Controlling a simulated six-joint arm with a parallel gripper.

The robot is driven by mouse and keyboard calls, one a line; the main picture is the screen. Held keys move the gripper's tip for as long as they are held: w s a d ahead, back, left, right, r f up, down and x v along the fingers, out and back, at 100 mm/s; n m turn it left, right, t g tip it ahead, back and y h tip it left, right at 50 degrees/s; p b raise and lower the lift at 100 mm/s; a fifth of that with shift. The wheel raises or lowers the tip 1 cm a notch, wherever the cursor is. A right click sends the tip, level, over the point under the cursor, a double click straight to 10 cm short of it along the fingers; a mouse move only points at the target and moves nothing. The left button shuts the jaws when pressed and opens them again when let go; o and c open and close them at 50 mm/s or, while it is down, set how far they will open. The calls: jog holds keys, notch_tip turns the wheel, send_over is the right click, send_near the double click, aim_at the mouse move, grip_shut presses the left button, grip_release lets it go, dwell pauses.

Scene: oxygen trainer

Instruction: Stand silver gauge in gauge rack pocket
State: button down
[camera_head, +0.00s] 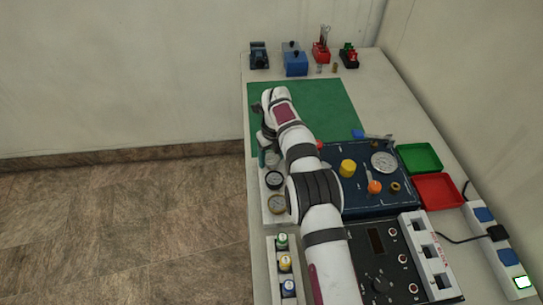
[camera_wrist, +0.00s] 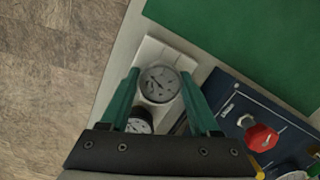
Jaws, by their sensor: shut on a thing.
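My gripper (camera_wrist: 160,76) has its two green fingers on either side of the silver gauge (camera_wrist: 160,84) and is shut on it. In the head view my gripper (camera_head: 267,155) is over the rack's far end. The rack (camera_head: 268,216) there also holds the black gauge (camera_head: 274,179) and a brass gauge (camera_head: 277,204).
A dark blue panel (camera_head: 345,207) with a yellow knob (camera_head: 347,168) and red and orange parts lies right of the rack. A green mat (camera_head: 335,105) lies behind, mostly clear. A rack of small bottles (camera_head: 285,263) is in front. Green (camera_head: 420,156) and red trays (camera_head: 438,190) are at right.

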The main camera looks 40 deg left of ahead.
aim_at(274, 160)
jog(key=shift+c, duration=0.6)
grip_release()
notch_tip(274, 160, up, 12)
jog(key=d, duration=0.1)
jog(key=s+d+r+n, duration=0.1)
jog(key=d+r+n, duration=0.4)
jog(key=d, duration=0.7)
jog(key=s+d+r+n, duration=0.2)
jog(key=d+r, duration=0.5)
jog(key=d, duration=0.6)
jog(key=s+d+n, duration=0.6)
jog(key=s+d, duration=0.6)
jog(key=s+d+f+n, duration=0.1)
jog(key=s+f+n, duration=0.1)
jog(key=s, duration=0.3)
jog(key=s+d+f+n, duration=0.2)
jog(key=s+f, duration=0.1)
jog(key=s, duration=0.3)
jog(key=shift+d+f+g+y, duration=0.3)
jog(key=shift+f+g, duration=0.1)
jog(key=shift+s, duration=0.1)
